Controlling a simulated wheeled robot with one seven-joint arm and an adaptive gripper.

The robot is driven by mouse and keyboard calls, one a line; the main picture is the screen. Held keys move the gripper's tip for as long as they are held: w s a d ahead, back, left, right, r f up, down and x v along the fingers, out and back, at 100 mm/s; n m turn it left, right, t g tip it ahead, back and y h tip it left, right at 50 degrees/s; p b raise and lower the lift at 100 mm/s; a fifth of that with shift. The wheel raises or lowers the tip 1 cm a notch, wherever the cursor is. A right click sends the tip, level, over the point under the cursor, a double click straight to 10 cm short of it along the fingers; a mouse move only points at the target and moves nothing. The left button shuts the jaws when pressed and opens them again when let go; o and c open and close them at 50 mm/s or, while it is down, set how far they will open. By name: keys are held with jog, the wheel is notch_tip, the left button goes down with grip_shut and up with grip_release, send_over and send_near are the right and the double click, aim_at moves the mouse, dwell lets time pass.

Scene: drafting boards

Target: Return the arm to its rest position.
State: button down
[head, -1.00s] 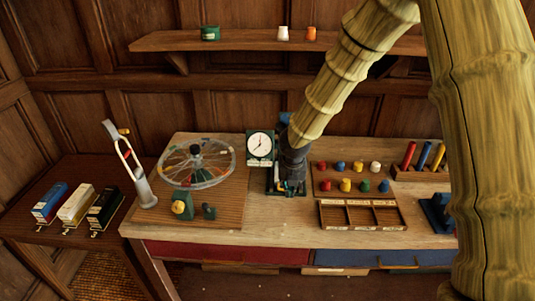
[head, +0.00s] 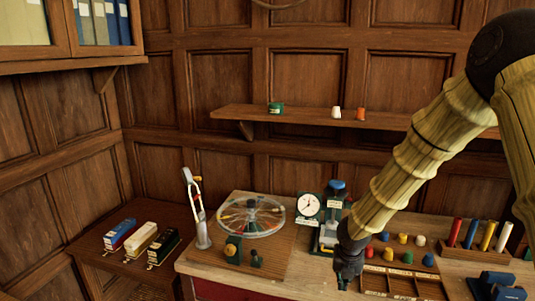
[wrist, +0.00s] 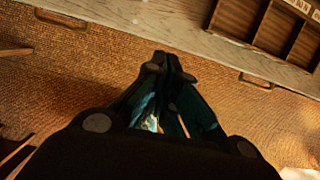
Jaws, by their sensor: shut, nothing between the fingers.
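My gripper (head: 347,272) hangs from my bamboo-like arm in the head view, near the front of the wooden desk (head: 285,272) and in front of the small press (head: 328,235). In the wrist view my gripper (wrist: 170,62) points at the desk's front edge and the woven floor. Its dark fingers meet at the tips, with nothing between them. Its lower part lies close to the bottom of the head view, so its height over the desk is hard to tell.
A clock (head: 309,206) and a glass wheel (head: 250,214) stand left of my gripper. Colored knobs (head: 404,239) and a compartment tray (head: 390,284) lie to its right. A shelf (head: 300,117) runs behind. Open woven floor (wrist: 60,75) shows in the wrist view.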

jog(key=s+a+f+m+g+y+b, duration=0.1)
jog(key=s+a+f+m+y+b, duration=0.15)
jog(key=s+f+m, duration=0.65)
jog(key=s+a+f+m+g+y+b, duration=0.1)
jog(key=s+a+f+m+g, duration=0.3)
jog(key=s+f, duration=0.75)
jog(key=s+d+f+m+t+h+b, duration=0.1)
jog(key=s+d+f+m, duration=0.2)
jog(key=s+f+m, duration=0.3)
jog(key=s+d+f+m+t+h+b, duration=0.1)
jog(key=s+d+f+m, duration=0.2)
jog(key=s+f+m, duration=0.4)
jog(key=s+m, duration=0.7)
jog(key=s, duration=0.1)
jog(key=shift+s+d+f+h+b, duration=0.15)
jog(key=shift+d+f+h+b, duration=0.1)
jog(key=shift+h+b, duration=0.15)
